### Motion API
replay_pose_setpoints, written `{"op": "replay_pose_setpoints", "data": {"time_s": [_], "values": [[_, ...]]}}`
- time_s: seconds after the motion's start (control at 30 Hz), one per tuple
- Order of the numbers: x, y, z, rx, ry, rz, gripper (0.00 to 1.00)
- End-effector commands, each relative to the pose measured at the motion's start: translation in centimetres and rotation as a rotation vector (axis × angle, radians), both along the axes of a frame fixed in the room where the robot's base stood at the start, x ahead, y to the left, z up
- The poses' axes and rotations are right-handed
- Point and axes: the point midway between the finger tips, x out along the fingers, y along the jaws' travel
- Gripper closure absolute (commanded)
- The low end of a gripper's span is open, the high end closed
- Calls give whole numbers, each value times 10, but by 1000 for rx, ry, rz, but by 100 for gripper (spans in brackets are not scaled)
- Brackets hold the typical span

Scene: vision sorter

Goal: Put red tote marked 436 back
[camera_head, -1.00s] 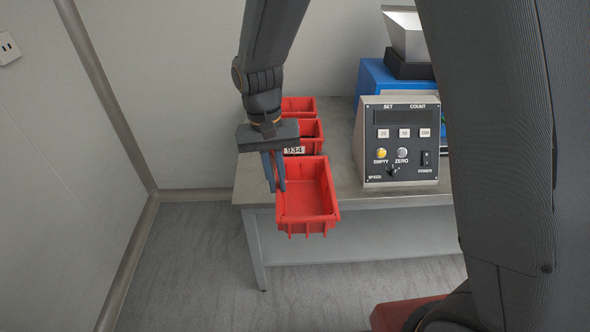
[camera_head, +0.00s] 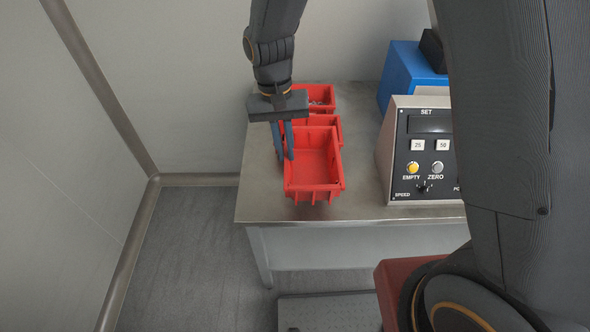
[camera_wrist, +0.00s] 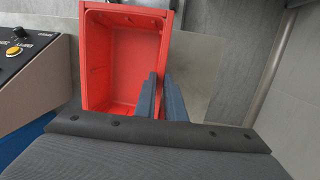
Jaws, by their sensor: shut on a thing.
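A red tote (camera_head: 312,172) hangs from my gripper (camera_head: 284,150), which is shut on its left wall in the head view. The tote looks empty and roughly level, and its number is not visible. It is over the front left part of the table (camera_head: 365,207); I cannot tell whether it touches the top. In the wrist view the same tote (camera_wrist: 122,62) shows its bare inside, with my gripper's blue fingers (camera_wrist: 160,97) on either side of one wall. Two more red totes stand behind it: a nearer one (camera_head: 328,124) partly hidden, and a farther one (camera_head: 322,92) with small contents.
A control box (camera_head: 428,150) with buttons and knobs stands on the table to the right of the totes. A blue machine (camera_head: 408,75) is behind it. The wall is close on the left. Bare tabletop lies between the totes and the control box.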

Motion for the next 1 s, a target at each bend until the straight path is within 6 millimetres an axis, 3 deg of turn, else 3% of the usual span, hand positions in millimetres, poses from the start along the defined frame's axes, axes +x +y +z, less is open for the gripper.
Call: {"op": "replay_pose_setpoints", "data": {"time_s": [0.1, 0.6, 1.0], "values": [[-1, 0, -18, -1, 2, 1, 100], [0, 0, -67, 0, 1, 0, 100], [1, 0, -73, 1, -1, 0, 100]]}}
